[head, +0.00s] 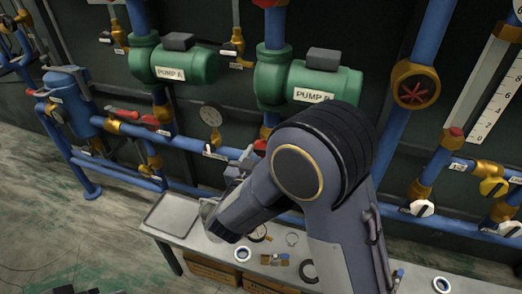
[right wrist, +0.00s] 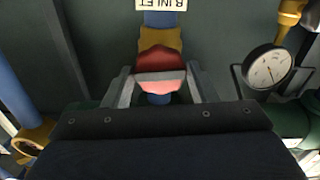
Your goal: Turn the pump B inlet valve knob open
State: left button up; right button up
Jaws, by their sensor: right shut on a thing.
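The pump B inlet valve knob (right wrist: 160,60) is red with a pale front bar and sits on a brass valve body (right wrist: 160,38). An upside-down label reading B INLET (right wrist: 160,4) is above it in the right wrist view. My right gripper (right wrist: 161,84) is shut on the knob, with one finger on each side of it. In the head view my right gripper (head: 240,168) reaches the pipe below pump B (head: 325,82), and my arm covers much of that area. A bit of red (head: 260,145) shows beside the gripper.
A pressure gauge (right wrist: 268,67) is close to the right of the gripper; it also shows in the head view (head: 210,115). Pump A (head: 175,66) is to the left. A bench (head: 180,214) with small parts stands below. Other valves line the pipes at the right.

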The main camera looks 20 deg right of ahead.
jog(key=n+p, duration=0.3)
jog(key=shift+p, duration=0.4)
dwell(0.3)
jog(key=n+p, duration=0.4)
jog(key=p, duration=0.1)
jog(key=shift+n, duration=0.4)
jog(key=shift+f, duration=0.1)
